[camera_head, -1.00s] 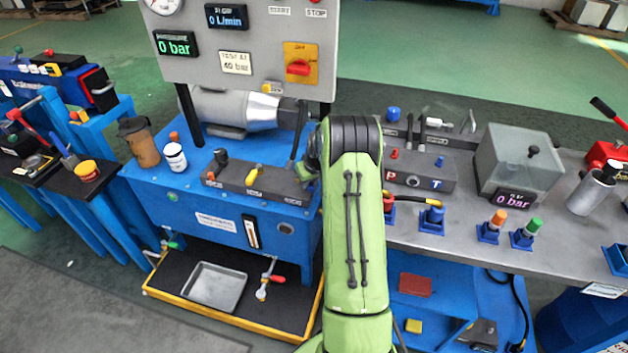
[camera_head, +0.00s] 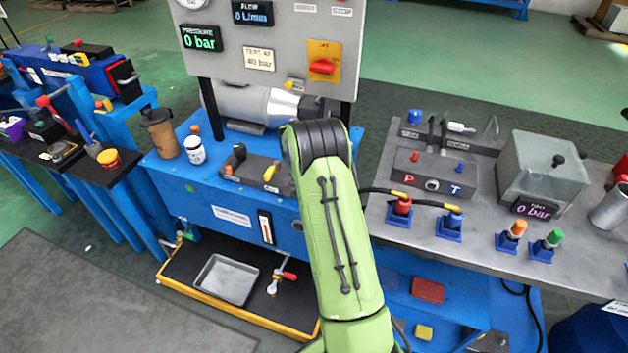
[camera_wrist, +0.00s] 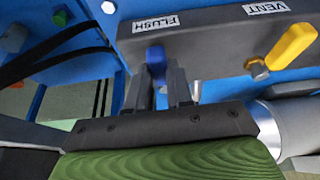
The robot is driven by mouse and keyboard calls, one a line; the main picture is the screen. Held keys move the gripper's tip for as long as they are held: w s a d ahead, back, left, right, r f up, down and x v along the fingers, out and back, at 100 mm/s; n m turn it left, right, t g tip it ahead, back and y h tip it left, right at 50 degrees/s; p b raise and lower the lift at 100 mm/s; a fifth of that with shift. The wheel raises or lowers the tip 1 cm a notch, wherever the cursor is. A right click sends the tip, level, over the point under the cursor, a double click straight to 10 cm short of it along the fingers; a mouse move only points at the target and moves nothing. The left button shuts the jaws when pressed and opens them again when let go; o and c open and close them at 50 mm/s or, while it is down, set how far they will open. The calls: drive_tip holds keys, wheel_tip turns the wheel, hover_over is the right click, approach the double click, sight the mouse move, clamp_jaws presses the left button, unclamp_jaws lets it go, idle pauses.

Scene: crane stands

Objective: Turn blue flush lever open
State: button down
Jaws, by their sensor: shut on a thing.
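The blue flush lever (camera_wrist: 156,58) shows in the wrist view below the FLUSH label (camera_wrist: 158,22) on the grey valve block (camera_wrist: 215,38). My gripper (camera_wrist: 160,82) is shut on the lever, with a dark finger on each side of it. The lever's lower part is hidden between the fingers. In the head view the valve block (camera_head: 232,178) stands on the blue bench, and my green arm hides its right end, the blue lever and my gripper.
The yellow vent lever (camera_wrist: 292,45) is right of the flush lever in the wrist view. In the head view, a brown cup (camera_head: 161,133) and a white jar (camera_head: 195,150) stand left of the block. The pressure panel (camera_head: 268,50) rises behind.

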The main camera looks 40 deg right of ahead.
drive_tip(key=shift+w+m, duration=0.15)
drive_tip(key=shift+m, duration=0.15)
drive_tip(key=c, duration=1)
unclamp_jaws()
drive_tip(key=shift+a+r, duration=0.1)
drive_tip(key=shift+r, duration=0.05)
drive_tip(key=p+v, duration=0.4)
drive_tip(key=v, duration=1.1)
drive_tip(key=shift+r, duration=0.25)
